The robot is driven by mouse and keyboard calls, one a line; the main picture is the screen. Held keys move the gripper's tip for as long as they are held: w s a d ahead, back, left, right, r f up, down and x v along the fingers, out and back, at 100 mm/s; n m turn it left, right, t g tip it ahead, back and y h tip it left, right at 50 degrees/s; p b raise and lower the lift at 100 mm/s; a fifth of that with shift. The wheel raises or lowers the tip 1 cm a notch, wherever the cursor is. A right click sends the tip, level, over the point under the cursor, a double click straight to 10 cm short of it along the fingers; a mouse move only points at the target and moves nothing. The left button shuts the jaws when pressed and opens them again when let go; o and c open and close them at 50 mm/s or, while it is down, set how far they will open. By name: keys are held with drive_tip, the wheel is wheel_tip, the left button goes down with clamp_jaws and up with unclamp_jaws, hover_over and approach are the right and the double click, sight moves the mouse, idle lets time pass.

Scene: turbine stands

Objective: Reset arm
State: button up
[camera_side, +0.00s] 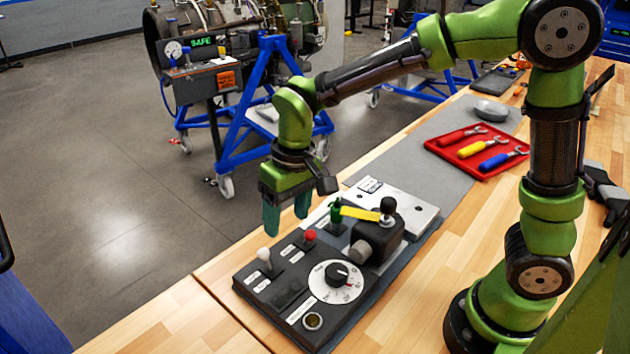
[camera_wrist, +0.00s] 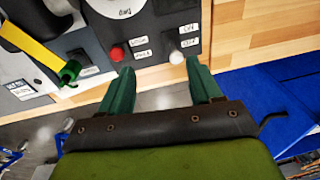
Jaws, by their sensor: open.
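My gripper (camera_side: 287,217) is green with two teal fingers and hangs from my arm near the far edge of the bench, above the back edge of a dark control panel (camera_side: 274,304). In the wrist view my gripper (camera_wrist: 164,88) has its two fingers spread apart with nothing between them. The panel carries a red-knobbed switch (camera_side: 310,236), a white-knobbed switch (camera_side: 264,254) and a round dial (camera_side: 336,275). Both knobs also show in the wrist view, the red one (camera_wrist: 117,54) and the white one (camera_wrist: 176,57), just beyond the fingertips.
Right of the fingers stand a green valve piece (camera_side: 336,211) and a black block with a yellow handle (camera_side: 360,213). A red tray (camera_side: 458,165) with several coloured tools lies further back. A blue turbine stand (camera_side: 262,100) is beyond the bench. The wooden front left is clear.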

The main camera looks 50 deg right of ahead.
drive_tip(key=s+d+r+m+t, duration=0.1)
drive_tip(key=s+d+r+t, duration=0.2)
drive_tip(key=s+d+r, duration=0.1)
drive_tip(key=s+d+r+m+t+y, duration=0.1)
drive_tip(key=s+d+r+m+t, duration=0.1)
drive_tip(key=s+d, duration=0.4)
wheel_tip(320, 180, up, 3)
drive_tip(key=s+t, duration=0.1)
drive_tip(key=s, duration=0.1)
drive_tip(key=shift+s+d+m, duration=0.2)
drive_tip(key=shift+s+m, duration=0.1)
drive_tip(key=shift+s, duration=0.1)
drive_tip(key=shift+f, duration=0.1)
